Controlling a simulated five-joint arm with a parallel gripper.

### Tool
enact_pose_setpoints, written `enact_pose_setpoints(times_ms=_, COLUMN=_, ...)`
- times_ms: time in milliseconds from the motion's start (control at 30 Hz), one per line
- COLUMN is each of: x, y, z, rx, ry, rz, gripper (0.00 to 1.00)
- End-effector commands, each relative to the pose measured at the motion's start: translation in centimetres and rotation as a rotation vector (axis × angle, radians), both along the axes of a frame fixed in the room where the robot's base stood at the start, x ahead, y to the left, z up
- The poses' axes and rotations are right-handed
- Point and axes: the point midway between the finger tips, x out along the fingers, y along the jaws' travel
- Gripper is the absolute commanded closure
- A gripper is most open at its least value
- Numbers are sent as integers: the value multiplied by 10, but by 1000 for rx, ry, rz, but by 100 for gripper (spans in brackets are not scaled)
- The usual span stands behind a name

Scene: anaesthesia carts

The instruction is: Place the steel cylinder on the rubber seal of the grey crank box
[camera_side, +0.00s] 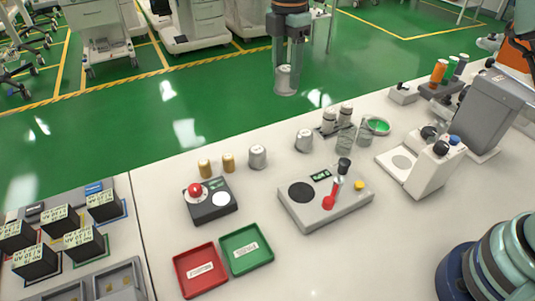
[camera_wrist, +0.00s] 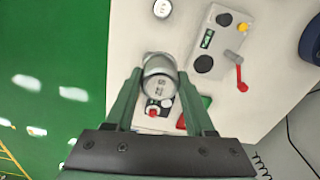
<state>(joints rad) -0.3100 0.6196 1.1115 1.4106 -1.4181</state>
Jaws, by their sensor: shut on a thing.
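My gripper (camera_side: 288,68) is shut on a steel cylinder (camera_side: 286,80) and holds it high at the top of the side view, above and beyond the table's far edge. In the wrist view the cylinder (camera_wrist: 159,72) sits between the two fingers. The grey crank box (camera_side: 335,209) stands on the white table, with its black round rubber seal (camera_side: 301,191) bare at the left of its top. The box (camera_wrist: 222,42) and seal (camera_wrist: 204,63) lie right of the held cylinder in the wrist view.
Two more steel cylinders (camera_side: 257,156) (camera_side: 304,140) stand behind the box. A black red-button box (camera_side: 209,205), a red tray (camera_side: 200,287) and a green tray (camera_side: 246,268) lie to the left.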

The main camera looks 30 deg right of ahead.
Motion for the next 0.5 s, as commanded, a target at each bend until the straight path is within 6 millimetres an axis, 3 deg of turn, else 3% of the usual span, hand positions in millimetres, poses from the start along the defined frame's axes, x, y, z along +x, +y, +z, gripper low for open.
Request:
enact_pose_setpoints(times_ms=200, x=-52, y=19, z=20, rx=2, ry=-4, rz=5, gripper=100)
enact_pose_setpoints(times_ms=500, x=-119, y=28, z=28, rx=1, ry=-3, rz=3, gripper=100)
